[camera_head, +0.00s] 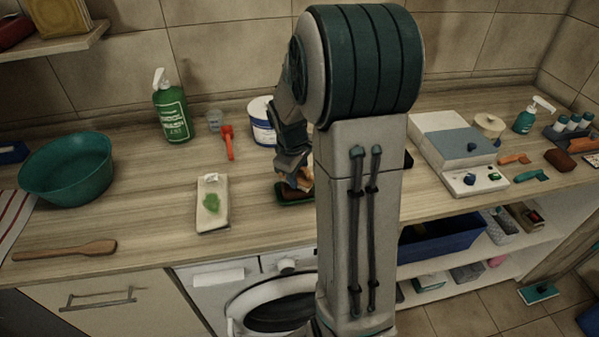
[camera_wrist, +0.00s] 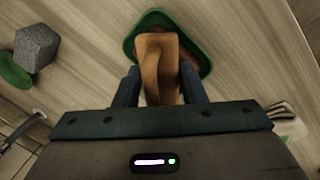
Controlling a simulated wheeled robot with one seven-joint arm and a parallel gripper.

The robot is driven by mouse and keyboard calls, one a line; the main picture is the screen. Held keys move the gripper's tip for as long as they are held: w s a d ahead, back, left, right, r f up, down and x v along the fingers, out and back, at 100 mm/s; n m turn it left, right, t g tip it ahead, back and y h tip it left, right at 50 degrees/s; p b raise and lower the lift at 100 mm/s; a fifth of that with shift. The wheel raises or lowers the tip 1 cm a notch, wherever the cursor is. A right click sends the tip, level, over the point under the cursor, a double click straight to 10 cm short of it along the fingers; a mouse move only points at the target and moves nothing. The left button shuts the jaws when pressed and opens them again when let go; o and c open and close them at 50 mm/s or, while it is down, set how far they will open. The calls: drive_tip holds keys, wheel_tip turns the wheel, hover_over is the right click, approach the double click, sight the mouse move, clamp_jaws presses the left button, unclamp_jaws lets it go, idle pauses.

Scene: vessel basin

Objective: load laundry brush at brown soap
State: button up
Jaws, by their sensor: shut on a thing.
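My gripper (camera_wrist: 160,82) is shut on a light-brown wooden piece, which I take to be the laundry brush (camera_wrist: 158,55). In the head view my gripper (camera_head: 297,178) is low over the counter, partly hidden by my arm. The brush is over a green dish (camera_wrist: 135,42), which also shows in the head view (camera_head: 284,198). A brown patch in the dish beside the brush looks like the brown soap (camera_wrist: 189,62); most of it is hidden. I cannot tell whether the brush touches the soap.
A white dish with a green piece (camera_head: 211,221) stands left of the green dish. A white tub (camera_head: 263,133) and a red brush (camera_head: 228,144) are behind. A teal basin (camera_head: 68,190) is at the left. The wooden counter (camera_head: 150,210) is bare between them.

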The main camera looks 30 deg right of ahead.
drive_tip(key=shift+f+b, duration=0.45)
drive_tip(key=shift+f, duration=0.15)
idle(1.3)
drive_tip(key=shift+r, duration=0.1)
drive_tip(key=shift+r+p, duration=2.65)
drive_tip(key=shift+r, duration=0.85)
